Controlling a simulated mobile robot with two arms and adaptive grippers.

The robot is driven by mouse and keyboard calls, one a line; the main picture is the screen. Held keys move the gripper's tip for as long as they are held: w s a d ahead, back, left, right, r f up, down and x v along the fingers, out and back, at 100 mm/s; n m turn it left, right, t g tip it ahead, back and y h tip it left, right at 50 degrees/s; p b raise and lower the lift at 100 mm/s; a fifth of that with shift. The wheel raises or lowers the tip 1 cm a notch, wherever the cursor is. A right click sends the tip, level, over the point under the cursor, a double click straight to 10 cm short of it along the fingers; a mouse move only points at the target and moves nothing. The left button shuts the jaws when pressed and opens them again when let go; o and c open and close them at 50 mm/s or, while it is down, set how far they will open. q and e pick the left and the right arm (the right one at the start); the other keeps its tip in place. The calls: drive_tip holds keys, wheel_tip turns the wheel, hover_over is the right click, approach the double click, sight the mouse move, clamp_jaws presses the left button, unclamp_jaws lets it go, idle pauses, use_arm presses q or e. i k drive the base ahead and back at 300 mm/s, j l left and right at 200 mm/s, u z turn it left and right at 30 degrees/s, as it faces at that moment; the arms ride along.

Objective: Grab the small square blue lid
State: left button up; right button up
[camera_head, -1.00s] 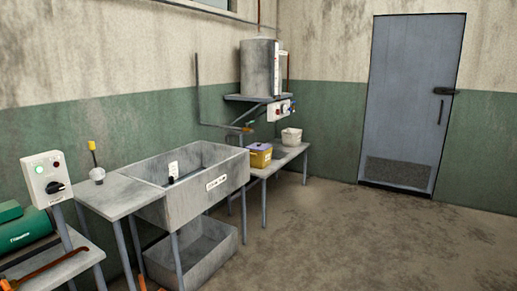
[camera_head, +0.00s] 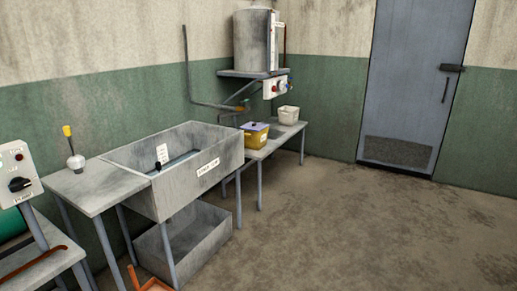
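A small yellow container (camera_head: 254,139) stands on the low grey bench just right of the sink. A small blue-purple lid (camera_head: 256,127) lies on top of it. It is far off and small, so its exact shape and how it sits are hard to tell. Neither of my grippers is in view.
A grey sink (camera_head: 205,178) with a lower basin (camera_head: 190,243) and a side table (camera_head: 95,188) stand on the left. A white bucket (camera_head: 288,115) is on the low bench (camera_head: 268,148). An orange object (camera_head: 150,286) is at the bottom edge. The floor (camera_head: 360,220) to the right is clear.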

sight(252, 126)
drive_tip(key=i+l, duration=0.1)
drive_tip(key=i, duration=3.75)
drive_tip(key=u, duration=0.05)
